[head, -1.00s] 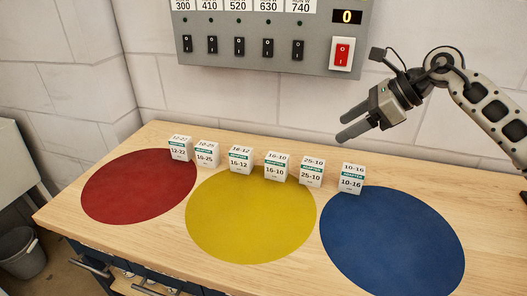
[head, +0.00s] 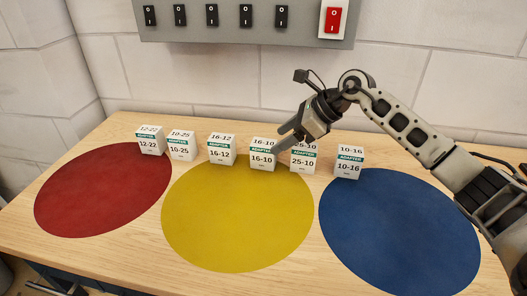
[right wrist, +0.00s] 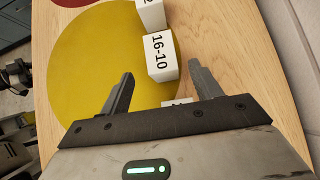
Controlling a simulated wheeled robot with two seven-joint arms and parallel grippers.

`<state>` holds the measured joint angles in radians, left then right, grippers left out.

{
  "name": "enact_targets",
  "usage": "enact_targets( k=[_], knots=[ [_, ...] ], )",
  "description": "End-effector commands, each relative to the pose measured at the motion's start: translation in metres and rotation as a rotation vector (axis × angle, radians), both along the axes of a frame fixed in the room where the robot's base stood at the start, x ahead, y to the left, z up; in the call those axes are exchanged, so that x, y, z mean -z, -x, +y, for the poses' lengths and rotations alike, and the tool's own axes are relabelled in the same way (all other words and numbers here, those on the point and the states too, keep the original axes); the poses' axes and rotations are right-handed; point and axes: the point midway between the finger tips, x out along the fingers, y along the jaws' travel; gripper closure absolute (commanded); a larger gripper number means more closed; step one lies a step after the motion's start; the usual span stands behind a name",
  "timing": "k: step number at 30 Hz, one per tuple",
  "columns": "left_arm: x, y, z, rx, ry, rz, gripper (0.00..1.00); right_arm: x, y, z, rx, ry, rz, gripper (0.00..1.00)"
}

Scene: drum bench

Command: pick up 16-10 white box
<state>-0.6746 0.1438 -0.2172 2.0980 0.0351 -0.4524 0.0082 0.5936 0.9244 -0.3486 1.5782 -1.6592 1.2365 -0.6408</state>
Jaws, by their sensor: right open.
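The white 16-10 box (head: 262,155) stands upright at the back edge of the yellow circle, fourth from the left in the row. It also shows in the right wrist view (right wrist: 161,56), ahead of the fingertips and roughly between their lines. My right gripper (head: 286,139) is open and empty, with its fingers pointing down-left just above and right of this box. In the right wrist view its two fingers (right wrist: 162,70) are spread apart. The gripper partly hides the 25-10 box (head: 304,160).
White boxes 12-22 (head: 151,141), 10-25 (head: 180,147) and 16-12 (head: 221,150) stand to the left, and 10-16 (head: 348,163) to the right. The red (head: 100,190), yellow (head: 235,220) and blue (head: 400,235) circles are bare in front. A switch panel (head: 245,35) hangs behind.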

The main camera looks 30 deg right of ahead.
Motion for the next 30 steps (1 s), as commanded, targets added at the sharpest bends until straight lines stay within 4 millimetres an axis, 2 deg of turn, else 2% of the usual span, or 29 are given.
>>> enact_targets(
  k=[8, 15, 24, 25, 30],
  knots=[
    [0.0, 0.002, 0.001, 0.002, -0.01, 0.013, 0.64, 0.011, -0.012, 0.014, 0.0, -0.004, 0.0, 0.36],
    [-0.004, 0.001, 0.003, 0.009, -0.028, 0.013, 0.64, 0.033, -0.032, 0.033, 0.001, -0.001, 0.002, 0.36],
    [-0.001, 0.002, 0.004, 0.012, -0.034, 0.018, 0.64, 0.039, -0.035, 0.036, 0.0, 0.002, 0.0, 0.36],
    [-0.001, 0.002, 0.004, 0.012, -0.034, 0.018, 0.64, 0.038, -0.035, 0.036, 0.0, 0.001, -0.001, 0.39],
    [-0.001, 0.002, 0.004, 0.012, -0.033, 0.017, 0.64, 0.038, -0.035, 0.036, 0.0, 0.001, -0.001, 0.86]
  ],
)
